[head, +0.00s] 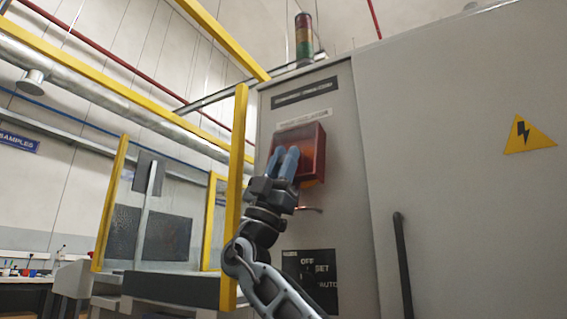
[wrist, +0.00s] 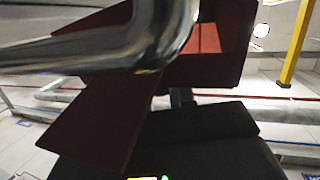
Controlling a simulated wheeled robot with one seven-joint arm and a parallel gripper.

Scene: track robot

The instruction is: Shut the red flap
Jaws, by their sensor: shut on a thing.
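The red flap (head: 312,148) is on a boxy red housing on the front of the grey cabinet, under a pale label strip. Its dark red panels also show in the wrist view (wrist: 105,120), with a lighter red patch in an opening between them. My gripper (head: 285,162), with blue fingertips, is up against the left part of the red flap and is shut on it. The fingers hide part of the flap, and the exact grip point is hard to see. How far the flap stands open is unclear.
A metal lever handle (head: 308,209) sticks out just below the red housing. A black switch panel (head: 311,278) is lower on the cabinet (head: 460,70). A yellow post (head: 236,190) stands close left of my arm. A shiny curved bar (wrist: 110,45) crosses the wrist view.

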